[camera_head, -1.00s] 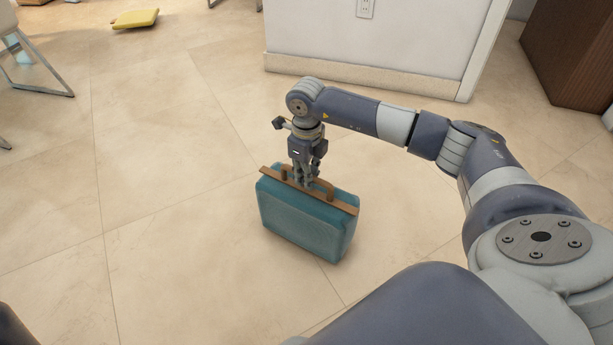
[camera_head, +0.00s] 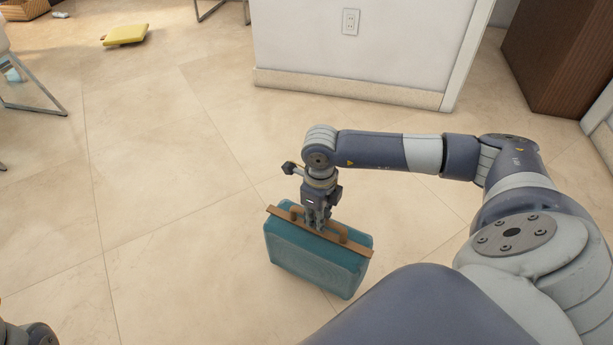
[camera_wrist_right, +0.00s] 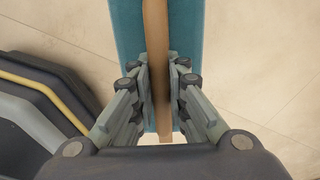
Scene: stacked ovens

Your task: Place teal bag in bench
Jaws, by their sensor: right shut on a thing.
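The teal bag (camera_head: 315,262) has a brown top strip and brown handles. It hangs roughly upright from my right gripper (camera_head: 316,226), over the tiled floor in the middle of the head view. My right gripper is shut on the brown strip or handle at the bag's top. In the right wrist view the fingers (camera_wrist_right: 160,90) sit on both sides of the brown strip, with teal cloth (camera_wrist_right: 187,35) of the bag beyond. I cannot tell how far the bag's underside is from the floor. My left gripper is not in view. No bench is clearly in view.
A white wall (camera_head: 360,50) with an outlet stands ahead. A dark brown cabinet (camera_head: 560,50) is at the upper right. A chair leg frame (camera_head: 35,100) is at the left edge. A yellow cushion (camera_head: 125,34) lies on the floor far left. The middle floor is clear.

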